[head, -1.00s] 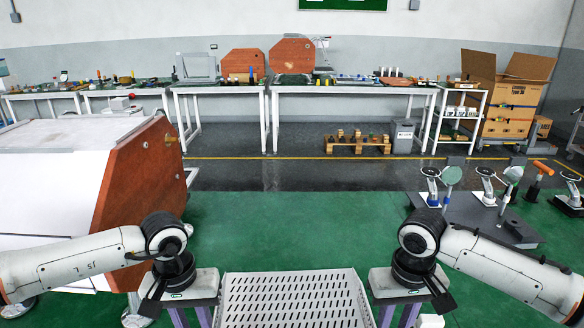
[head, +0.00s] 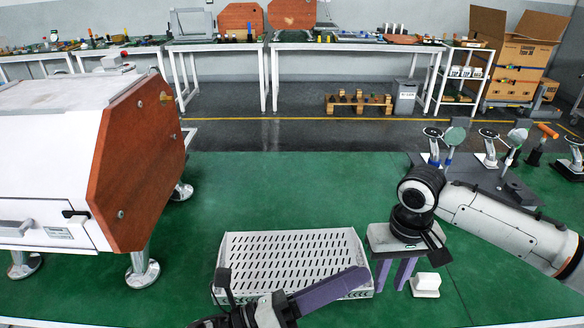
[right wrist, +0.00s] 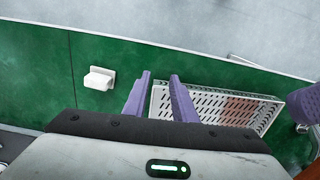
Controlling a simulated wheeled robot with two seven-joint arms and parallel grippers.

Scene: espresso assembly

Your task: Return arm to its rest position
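My right gripper (head: 392,284) points down at the right of the perforated tray, its two purple fingers apart with nothing between them. The same fingers show in the right wrist view (right wrist: 160,80), and they are open. My left gripper (head: 358,278) reaches low across the front of the tray, pointing right. Only one long purple finger shows clearly, so its opening cannot be told. A purple part of it shows at the right edge of the right wrist view. No held object is visible in either gripper.
The grey perforated tray (head: 300,240) lies between the arms, partly hidden by my left gripper. A small white block (head: 425,285) sits right of my right gripper. A white machine with brown end panel (head: 140,165) stands left. A dark platform with metal tools (head: 470,172) is at right.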

